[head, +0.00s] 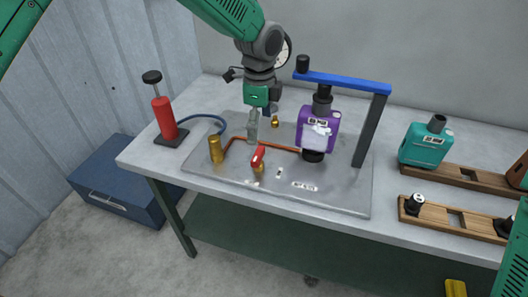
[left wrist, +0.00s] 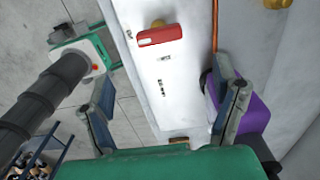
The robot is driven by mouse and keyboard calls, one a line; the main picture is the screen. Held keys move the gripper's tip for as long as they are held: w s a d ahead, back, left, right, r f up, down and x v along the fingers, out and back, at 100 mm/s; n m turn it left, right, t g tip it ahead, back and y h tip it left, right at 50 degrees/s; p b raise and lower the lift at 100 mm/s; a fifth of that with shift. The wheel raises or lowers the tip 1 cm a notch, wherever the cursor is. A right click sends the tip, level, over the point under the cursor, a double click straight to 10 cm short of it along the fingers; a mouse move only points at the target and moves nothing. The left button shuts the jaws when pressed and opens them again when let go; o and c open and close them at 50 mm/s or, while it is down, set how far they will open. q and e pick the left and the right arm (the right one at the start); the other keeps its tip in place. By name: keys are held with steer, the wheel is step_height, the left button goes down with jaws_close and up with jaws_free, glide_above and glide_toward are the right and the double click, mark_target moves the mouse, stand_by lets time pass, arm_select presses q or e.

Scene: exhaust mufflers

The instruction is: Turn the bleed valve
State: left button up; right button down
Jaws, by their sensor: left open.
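The bleed valve appears to be the red-handled valve on a brass body; its red handle (head: 258,156) is near the front middle of the metal plate (head: 335,197). In the left wrist view the red handle (left wrist: 160,36) lies crosswise near the top, beyond the fingertips. My left gripper (head: 258,125) points down over the plate, behind the handle in the head view. In the left wrist view my left gripper (left wrist: 165,100) has its fingers wide apart with nothing between them. It is apart from the handle. My right gripper is not in view.
A copper pipe (head: 282,147) runs by the valve from a brass cylinder (head: 216,149). A purple muffler (head: 316,132) stands under a blue bar (head: 345,81) on a dark post. A red pump (head: 164,117) stands left. A teal muffler (head: 424,146) and wooden racks (head: 452,219) are right.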

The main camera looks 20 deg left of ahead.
mark_target(258, 153)
arm_select(q)
steer(key=f, duration=0.6)
steer(key=a+f, duration=0.1)
steer(key=f, duration=0.3)
steer(key=shift+w+a+p, duration=0.1)
steer(key=shift+p, duration=0.2)
steer(key=shift+f, duration=0.2)
steer(key=shift+d+f, duration=0.15)
steer(key=shift+d, duration=0.3)
steer(key=shift+a, duration=0.1)
steer(key=c, duration=1.2)
steer(key=shift+o, duration=0.2)
steer(key=shift+a, duration=0.1)
